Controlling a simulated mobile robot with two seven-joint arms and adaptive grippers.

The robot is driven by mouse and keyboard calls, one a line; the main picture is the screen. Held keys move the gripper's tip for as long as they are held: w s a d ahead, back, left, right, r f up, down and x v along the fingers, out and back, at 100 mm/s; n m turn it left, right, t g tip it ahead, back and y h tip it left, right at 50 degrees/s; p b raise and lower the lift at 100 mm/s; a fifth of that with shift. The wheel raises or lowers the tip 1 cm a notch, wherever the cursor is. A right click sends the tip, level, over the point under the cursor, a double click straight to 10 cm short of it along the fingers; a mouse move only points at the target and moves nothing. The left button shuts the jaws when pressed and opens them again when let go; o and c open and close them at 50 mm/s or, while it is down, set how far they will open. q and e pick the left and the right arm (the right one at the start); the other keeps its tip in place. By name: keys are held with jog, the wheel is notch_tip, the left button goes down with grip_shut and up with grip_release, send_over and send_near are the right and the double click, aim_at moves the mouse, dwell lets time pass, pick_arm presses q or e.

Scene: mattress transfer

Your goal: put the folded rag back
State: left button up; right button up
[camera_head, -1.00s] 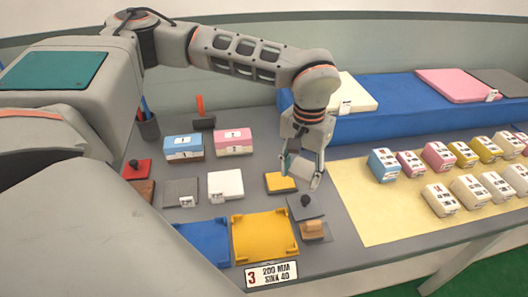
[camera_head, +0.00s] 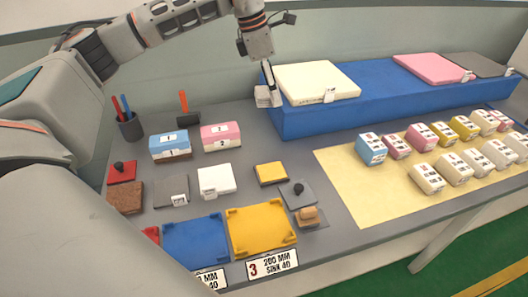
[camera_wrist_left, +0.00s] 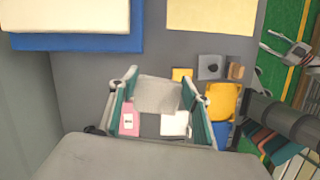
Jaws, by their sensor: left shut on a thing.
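The folded rag is a pale grey, layered pad (camera_head: 267,98) at the left end of the blue block. My left gripper (camera_head: 268,86) is shut on it from above. In the left wrist view the rag (camera_wrist_left: 157,94) lies between the two teal-edged fingers and hides part of the table. I cannot tell whether its underside touches the table. A grey jointed part at the right of the wrist view, over the green floor, may be my right gripper (camera_wrist_left: 288,54); its jaws are too small to read.
The blue block (camera_head: 330,118) carries a cream pad (camera_head: 318,80), a pink pad (camera_head: 428,67) and a dark grey one. Yellow (camera_head: 262,230) and blue trays stand at the front. Several small boxes stand on the pale yellow mat (camera_head: 375,200). A pen cup (camera_head: 131,127) stands at the back left.

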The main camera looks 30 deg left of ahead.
aim_at(273, 150)
pick_arm(q)
jog(key=shift+w+a+r+n, duration=0.25)
jog(key=shift+a+n, duration=0.2)
jog(key=shift+n, duration=0.25)
jog(key=shift+f, duration=0.35)
notch_tip(273, 150, down, 19)
jog(key=shift+f, duration=0.1)
jog(key=o, duration=1.5)
jog(key=shift+f, duration=0.15)
jog(key=shift+c, duration=0.2)
jog(key=v, duration=1.2)
jog(key=shift+s, duration=0.2)
jog(key=shift+d, duration=0.1)
